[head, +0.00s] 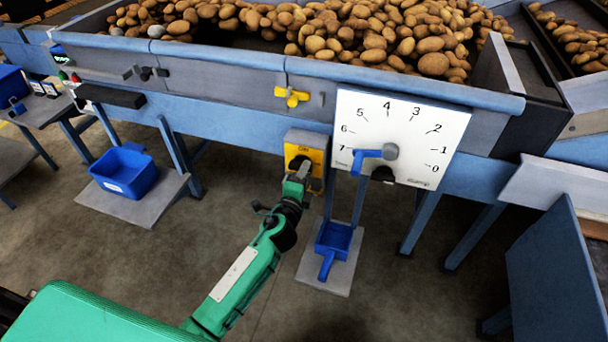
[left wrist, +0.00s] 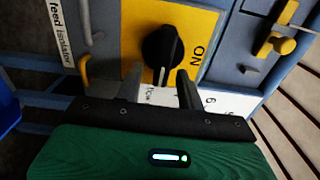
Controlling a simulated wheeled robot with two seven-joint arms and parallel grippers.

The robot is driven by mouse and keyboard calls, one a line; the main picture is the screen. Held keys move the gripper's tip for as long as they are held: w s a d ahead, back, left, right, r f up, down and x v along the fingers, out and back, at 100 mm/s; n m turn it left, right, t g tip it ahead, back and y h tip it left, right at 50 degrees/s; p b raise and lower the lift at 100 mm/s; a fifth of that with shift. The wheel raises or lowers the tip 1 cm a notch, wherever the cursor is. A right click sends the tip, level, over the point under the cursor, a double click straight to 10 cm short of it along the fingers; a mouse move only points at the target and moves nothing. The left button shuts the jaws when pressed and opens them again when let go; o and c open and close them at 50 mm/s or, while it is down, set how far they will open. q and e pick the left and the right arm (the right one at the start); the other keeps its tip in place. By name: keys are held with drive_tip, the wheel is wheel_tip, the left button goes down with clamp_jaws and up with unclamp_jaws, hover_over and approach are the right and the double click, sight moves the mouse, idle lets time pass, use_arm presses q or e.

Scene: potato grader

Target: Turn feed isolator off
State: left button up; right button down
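The feed isolator is a yellow plate (head: 318,157) with a black rotary knob (left wrist: 165,55), under the potato conveyor. In the left wrist view the yellow plate (left wrist: 205,28) bears the word ON at the knob's right. The knob's white mark points toward the bottom of that view. A white "feed isolator" label (left wrist: 62,38) is at the left. My left gripper (head: 300,168) is in front of the plate in the head view. In the left wrist view its two fingers (left wrist: 158,76) are apart, with the knob's lower end between them in the picture; contact cannot be told. My right gripper is not in view.
A white dial board (head: 405,120) numbered 0 to 7 with a blue pointer is right of the isolator. A yellow valve handle (head: 291,96) is above. A blue scoop (head: 333,240) and blue bin (head: 124,172) are below. Potatoes (head: 375,42) lie on the conveyor.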

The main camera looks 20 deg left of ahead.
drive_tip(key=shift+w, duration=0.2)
